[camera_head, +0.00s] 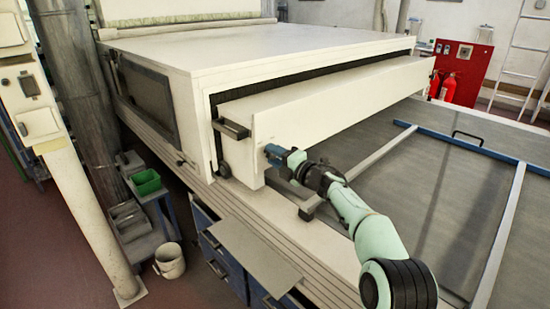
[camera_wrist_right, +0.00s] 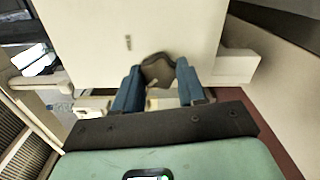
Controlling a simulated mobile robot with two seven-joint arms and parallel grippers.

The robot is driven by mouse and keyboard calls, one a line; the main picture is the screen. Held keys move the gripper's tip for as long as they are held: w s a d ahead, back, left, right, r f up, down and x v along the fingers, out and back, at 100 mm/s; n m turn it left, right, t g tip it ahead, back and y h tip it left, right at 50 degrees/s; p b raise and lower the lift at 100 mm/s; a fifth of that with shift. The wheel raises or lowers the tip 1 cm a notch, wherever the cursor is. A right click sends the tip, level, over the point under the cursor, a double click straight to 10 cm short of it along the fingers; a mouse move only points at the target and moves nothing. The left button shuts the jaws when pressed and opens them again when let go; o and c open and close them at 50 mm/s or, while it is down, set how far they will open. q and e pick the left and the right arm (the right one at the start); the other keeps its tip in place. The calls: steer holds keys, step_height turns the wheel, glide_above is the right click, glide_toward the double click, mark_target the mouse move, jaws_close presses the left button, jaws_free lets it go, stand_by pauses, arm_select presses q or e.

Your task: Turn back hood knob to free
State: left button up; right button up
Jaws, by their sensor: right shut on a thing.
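The hood (camera_head: 250,50) is a large white box with a long white front panel (camera_head: 340,100) standing out from its dark opening. My right gripper (camera_head: 272,152) is at the lower left end of this panel, with its blue fingers against the front face. In the wrist view, the dark, rounded hood knob (camera_wrist_right: 158,69) sits between the two blue fingers of my right gripper (camera_wrist_right: 159,74), which are shut on it. A small dark mark (camera_wrist_right: 128,42) shows on the white face beside the knob. In the head view the knob is hidden by the fingers. My left gripper is not in view.
A grey bed (camera_head: 450,190) with a blue-edged frame lies under and right of the panel. Blue drawers (camera_head: 222,265), a white bucket (camera_head: 169,261) and a green bin (camera_head: 146,182) stand at the left. Red extinguishers (camera_head: 448,88) and a ladder (camera_head: 522,55) are at the back right.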

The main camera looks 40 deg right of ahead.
stand_by(0.4)
steer(key=o, duration=1.1)
steer(key=shift+c, duration=0.2)
steer(key=shift+s, duration=0.1)
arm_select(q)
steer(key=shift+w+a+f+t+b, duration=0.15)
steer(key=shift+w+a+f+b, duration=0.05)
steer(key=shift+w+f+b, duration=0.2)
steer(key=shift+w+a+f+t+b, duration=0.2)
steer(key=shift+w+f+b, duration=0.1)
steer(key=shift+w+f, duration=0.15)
arm_select(e)
steer(key=s+d, duration=0.1)
steer(key=s, duration=1.2)
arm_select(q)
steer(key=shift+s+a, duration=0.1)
arm_select(e)
steer(key=shift+s+f, duration=0.1)
